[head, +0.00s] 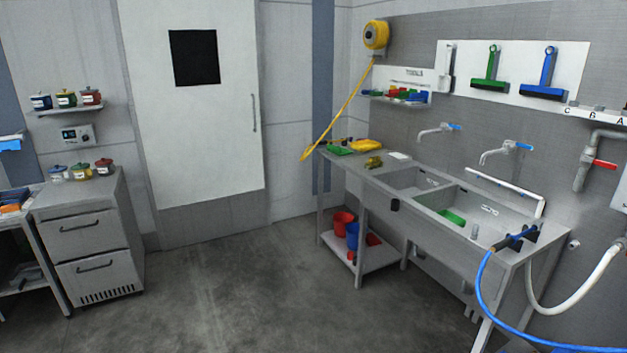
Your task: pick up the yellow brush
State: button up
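A yellow item (367,145), possibly the yellow brush, lies on the left end of the steel sink table (350,166), near the wall. It is too small to make out bristles or a handle. A green item (340,150) lies to its left, with small dark items behind. A smaller olive-yellow item (374,162) lies in front of it, and a white item (399,156) to its right. My gripper is not in view.
Buckets (344,223) stand on the lower shelf. A blue hose (481,290) loops at the right front. The grey floor (220,290) is clear before the table.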

aim_at(374, 162)
jog(key=i, duration=0.95)
jog(key=i+z, duration=0.1)
jog(key=i, duration=0.9)
jog(key=i+j, duration=0.15)
jog(key=i, duration=0.8)
jog(key=i+j, duration=0.1)
jog(key=i, duration=0.85)
jog(key=i+z, duration=0.35)
